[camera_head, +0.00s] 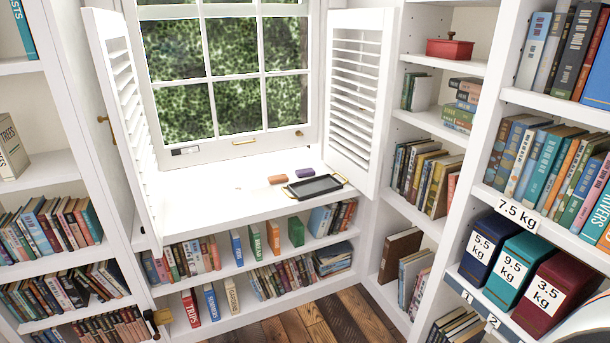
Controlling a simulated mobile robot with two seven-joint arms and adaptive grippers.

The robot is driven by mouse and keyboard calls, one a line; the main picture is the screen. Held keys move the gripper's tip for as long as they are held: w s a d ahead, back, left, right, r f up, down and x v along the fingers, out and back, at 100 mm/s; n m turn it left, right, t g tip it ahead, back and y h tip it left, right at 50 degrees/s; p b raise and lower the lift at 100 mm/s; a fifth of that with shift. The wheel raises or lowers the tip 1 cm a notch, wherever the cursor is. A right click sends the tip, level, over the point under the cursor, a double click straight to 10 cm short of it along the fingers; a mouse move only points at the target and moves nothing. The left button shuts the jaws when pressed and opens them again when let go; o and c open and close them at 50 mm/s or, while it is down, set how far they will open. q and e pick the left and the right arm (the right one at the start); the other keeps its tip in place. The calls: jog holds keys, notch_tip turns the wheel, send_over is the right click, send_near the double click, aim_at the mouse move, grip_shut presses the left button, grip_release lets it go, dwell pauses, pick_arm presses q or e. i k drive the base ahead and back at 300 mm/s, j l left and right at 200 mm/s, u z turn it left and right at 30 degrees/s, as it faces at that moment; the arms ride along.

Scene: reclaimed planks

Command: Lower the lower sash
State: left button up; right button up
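The white window (211,79) stands at the back, between two open louvred shutters. The lower sash (220,149) has a grid of panes with green foliage behind. A brass lift handle (243,142) is on its bottom rail, and a small dark-and-white fitting (185,151) sits near the rail's left end. I cannot clearly tell whether there is a gap between the rail and the white sill (205,197). Neither of my grippers is recognisable in the head view.
On the sill lie a black tray (315,187) with brass handles, a brown block (278,180) and a purple block (304,172). The left shutter (123,90) and right shutter (352,95) flank the opening. Bookshelves line both sides; weight-labelled boxes (517,268) stand at right.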

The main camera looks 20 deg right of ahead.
aim_at(216, 149)
jog(key=i+l, duration=0.45)
jog(key=i, duration=0.2)
jog(key=i+l, duration=0.5)
jog(key=i, duration=0.1)
